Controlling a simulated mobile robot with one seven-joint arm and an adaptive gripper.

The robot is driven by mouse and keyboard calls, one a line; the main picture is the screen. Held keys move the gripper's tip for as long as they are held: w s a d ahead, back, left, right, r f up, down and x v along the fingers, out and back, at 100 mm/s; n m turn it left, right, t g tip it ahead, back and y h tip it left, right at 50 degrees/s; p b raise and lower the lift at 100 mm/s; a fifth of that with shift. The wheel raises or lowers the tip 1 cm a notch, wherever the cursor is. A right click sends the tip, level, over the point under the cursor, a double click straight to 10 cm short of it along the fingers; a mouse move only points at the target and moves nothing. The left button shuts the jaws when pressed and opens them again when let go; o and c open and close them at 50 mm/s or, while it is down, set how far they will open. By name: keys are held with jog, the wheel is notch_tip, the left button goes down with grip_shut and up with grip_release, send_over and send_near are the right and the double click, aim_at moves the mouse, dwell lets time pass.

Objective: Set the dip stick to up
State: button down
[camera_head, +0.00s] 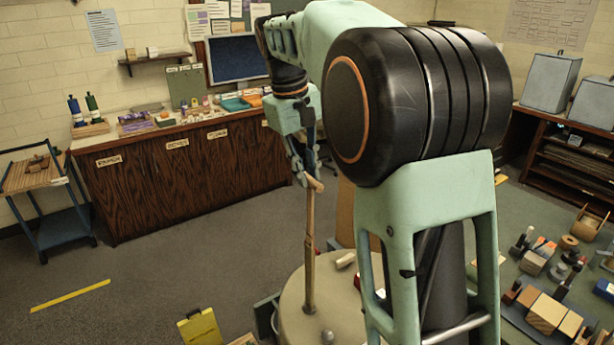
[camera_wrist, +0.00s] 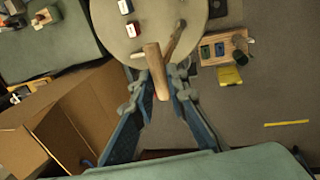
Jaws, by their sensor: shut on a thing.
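The dip stick (camera_head: 309,250) is a wooden rod with a short crosspiece at its top. It stands about upright in the head view, its lower end at the round cream table (camera_head: 292,318). I cannot tell whether it rests in a mount there. My gripper (camera_head: 304,178) points down at its top and is shut on the crosspiece. In the wrist view the crosspiece (camera_wrist: 154,68) lies between the fingertips of my gripper (camera_wrist: 158,82), and the rod runs away behind it toward the round table (camera_wrist: 110,22).
A small pale block (camera_head: 346,260) lies on the round table near the stick. An open cardboard box (camera_wrist: 75,115) stands beside the table. A crowded green table (camera_head: 515,290) is at right.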

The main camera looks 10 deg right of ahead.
jog(key=c, duration=1.9)
grip_release()
jog(key=r, duration=0.4)
jog(key=a+r, duration=0.1)
jog(key=r, duration=0.2)
jog(key=s+a+r, duration=0.1)
jog(key=r, duration=0.3)
jog(key=shift+a+r, duration=0.1)
jog(key=shift+r, duration=0.25)
jog(key=shift+r, duration=0.1)
